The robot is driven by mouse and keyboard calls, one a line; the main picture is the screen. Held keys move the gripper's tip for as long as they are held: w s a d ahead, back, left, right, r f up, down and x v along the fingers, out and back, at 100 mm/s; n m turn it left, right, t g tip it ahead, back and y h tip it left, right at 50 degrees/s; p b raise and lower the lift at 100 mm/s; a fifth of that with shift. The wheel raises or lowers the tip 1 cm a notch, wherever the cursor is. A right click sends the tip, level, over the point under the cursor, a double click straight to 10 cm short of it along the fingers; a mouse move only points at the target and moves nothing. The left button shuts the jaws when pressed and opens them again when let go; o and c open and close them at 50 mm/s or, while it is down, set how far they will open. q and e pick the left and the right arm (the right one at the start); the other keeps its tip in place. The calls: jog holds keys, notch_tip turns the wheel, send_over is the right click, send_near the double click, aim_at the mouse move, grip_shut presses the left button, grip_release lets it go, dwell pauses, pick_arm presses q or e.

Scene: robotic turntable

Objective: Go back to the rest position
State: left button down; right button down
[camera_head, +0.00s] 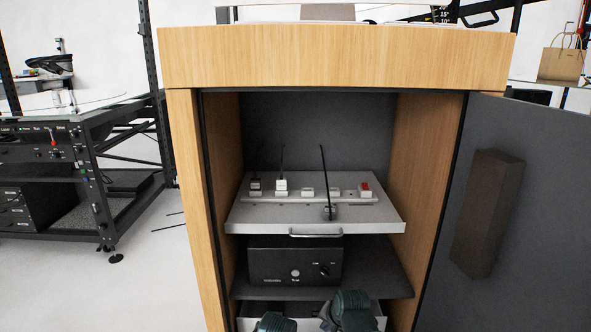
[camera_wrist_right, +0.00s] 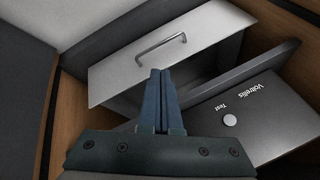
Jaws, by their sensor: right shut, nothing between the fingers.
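In the right wrist view my right gripper (camera_wrist_right: 161,72) is shut, its two dark blue fingers together with nothing between them. Its fingertips appear close to a grey drawer front (camera_wrist_right: 130,65) with a metal handle (camera_wrist_right: 160,45); whether they touch it cannot be told. In the head view, dark green parts of my arm (camera_head: 350,311) show at the bottom edge, in front of the cabinet's lowest part. The fingers are hidden there. My left gripper is not visible.
A wooden cabinet (camera_head: 335,60) stands ahead with its grey door (camera_head: 530,200) open to the right. Inside are a grey pull-out tray (camera_head: 300,217) with switches and a black box (camera_head: 295,258) on a shelf. A black rack (camera_head: 85,150) stands left, with clear floor (camera_head: 150,285) between.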

jog(key=s+d+f+n+g+h, duration=0.25)
jog(key=s+d+n+g, duration=0.3)
jog(key=s+d, duration=0.5)
jog(key=s+a+r+n+p, duration=0.2)
jog(key=s+a+r+p, duration=0.2)
jog(key=a+r+p, duration=0.35)
jog(key=s+a+r+n+p, duration=0.2)
jog(key=s+a+r+p, duration=0.1)
jog(key=a+r+p, duration=0.4)
notch_tip(320, 180, up, 38)
jog(key=d+p, duration=0.1)
jog(key=p, duration=3.6)
jog(key=shift+d+f+p, duration=0.2)
jog(key=shift+d+p, duration=0.05)
jog(key=shift+p, duration=0.1)
jog(key=shift+f+h, duration=0.1)
jog(key=shift+h, duration=0.15)
